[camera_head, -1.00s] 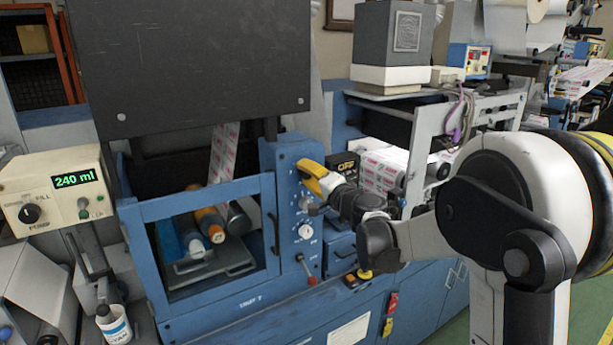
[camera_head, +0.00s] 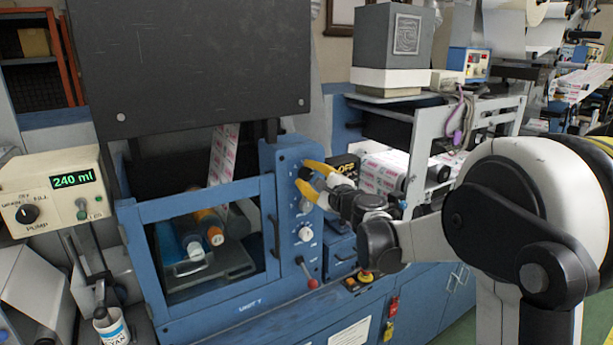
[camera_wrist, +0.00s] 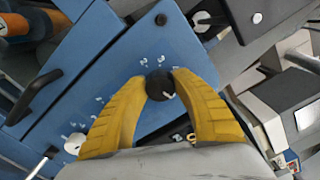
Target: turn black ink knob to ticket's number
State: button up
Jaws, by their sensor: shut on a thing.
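The black ink knob (camera_wrist: 160,85) sits on the blue panel of the print unit, with a pale pointer mark and small white printed numbers around it. My gripper (camera_wrist: 159,82) has its yellow fingers on either side of the knob, shut on it. In the head view, my gripper (camera_head: 305,178) is at the upper part of the panel (camera_head: 285,155), and its fingers mostly hide the knob. A white paper (camera_head: 350,332) is on the cabinet front below; its text is too small to read, and I cannot tell if it is the ticket.
A white knob (camera_head: 305,233) and a red-tipped lever (camera_head: 311,282) are lower on the same panel. A blue-framed window (camera_head: 205,190) is left of it. A pump box (camera_head: 55,190) reading 240 ml stands at far left. A red-topped button (camera_head: 366,275) is below my gripper.

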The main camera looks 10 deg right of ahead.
jog(key=shift+m, duration=0.5)
jog(key=o, duration=1.2)
jog(key=v, duration=1.2)
